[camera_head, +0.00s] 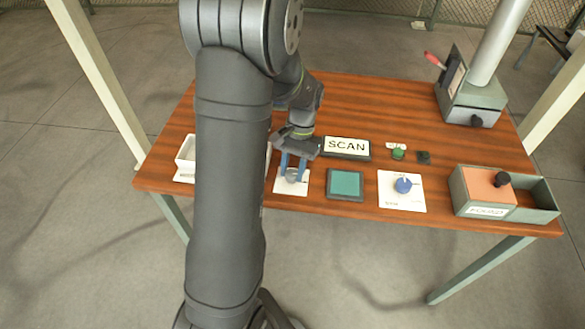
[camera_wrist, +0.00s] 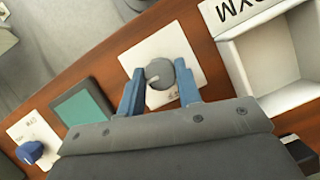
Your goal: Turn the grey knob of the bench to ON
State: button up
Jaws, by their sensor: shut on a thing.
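The grey knob (camera_head: 292,175) sits on a white plate (camera_head: 282,188) near the front edge of the wooden bench, left of the teal pad. My gripper (camera_head: 293,162) reaches down over it with its blue fingers. In the wrist view, the grey knob (camera_wrist: 160,72) is between the two fingertips of my gripper (camera_wrist: 159,86), which is shut on it. A pale pointer line shows on the knob's top, toward the left finger. Small print on the white plate (camera_wrist: 158,48) is partly hidden and too small to read.
Right of the knob are a teal pad (camera_head: 345,184) and a blue knob (camera_head: 403,186). A SCAN sign (camera_head: 347,146) and green button (camera_head: 398,154) stand behind. An orange-topped box (camera_head: 485,188) is at far right. A white bin (camera_wrist: 265,60) is close by. Bare wood lies behind.

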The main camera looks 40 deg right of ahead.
jog(key=o, duration=1)
jog(key=shift+c, duration=0.2)
jog(key=v, duration=1.7)
jog(key=shift+r, duration=0.15)
jog(key=shift+d, duration=0.1)
jog(key=x, duration=1.7)
jog(key=shift+f, duration=0.2)
